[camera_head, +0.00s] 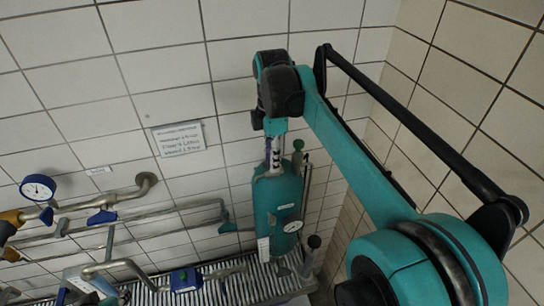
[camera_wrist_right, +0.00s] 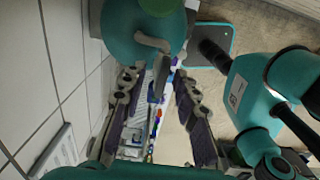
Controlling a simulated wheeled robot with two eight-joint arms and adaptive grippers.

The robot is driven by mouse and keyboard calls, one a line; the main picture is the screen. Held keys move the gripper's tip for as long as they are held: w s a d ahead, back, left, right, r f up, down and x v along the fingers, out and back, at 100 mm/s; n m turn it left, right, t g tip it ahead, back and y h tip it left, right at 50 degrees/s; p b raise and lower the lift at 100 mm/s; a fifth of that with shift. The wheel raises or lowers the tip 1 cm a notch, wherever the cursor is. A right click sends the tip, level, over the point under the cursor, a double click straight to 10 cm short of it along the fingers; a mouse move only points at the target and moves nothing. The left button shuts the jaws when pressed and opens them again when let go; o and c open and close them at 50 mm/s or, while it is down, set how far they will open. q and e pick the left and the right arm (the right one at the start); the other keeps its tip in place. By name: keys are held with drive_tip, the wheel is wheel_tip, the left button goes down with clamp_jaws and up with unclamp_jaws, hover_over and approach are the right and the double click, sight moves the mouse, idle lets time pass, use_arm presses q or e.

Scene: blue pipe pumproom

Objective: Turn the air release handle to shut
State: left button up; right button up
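My right gripper (camera_head: 273,155) points down over the top of a teal tank (camera_head: 283,203) against the tiled wall. In the right wrist view, my right gripper's (camera_wrist_right: 156,78) two fingers stand apart, with a clear gap between them. A rounded teal body, seemingly the tank (camera_wrist_right: 122,32), fills the top of that view. A grey bent piece (camera_wrist_right: 152,42) on it reaches toward the gap between the fingertips. A slim grey part, perhaps the air release handle (camera_wrist_right: 175,66), lies near the right fingertip; I cannot tell whether they touch. My left gripper is in neither view.
Grey pipes with blue valve handles (camera_head: 102,217) and another gauge (camera_head: 38,188) run along the wall to the left. A ribbed grating (camera_head: 232,284) lies below.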

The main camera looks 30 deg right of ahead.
drive_tip(key=shift+s, duration=0.35)
drive_tip(key=shift+w, duration=0.25)
clamp_jaws()
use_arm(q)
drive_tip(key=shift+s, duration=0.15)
use_arm(e)
drive_tip(key=shift+s, duration=0.1)
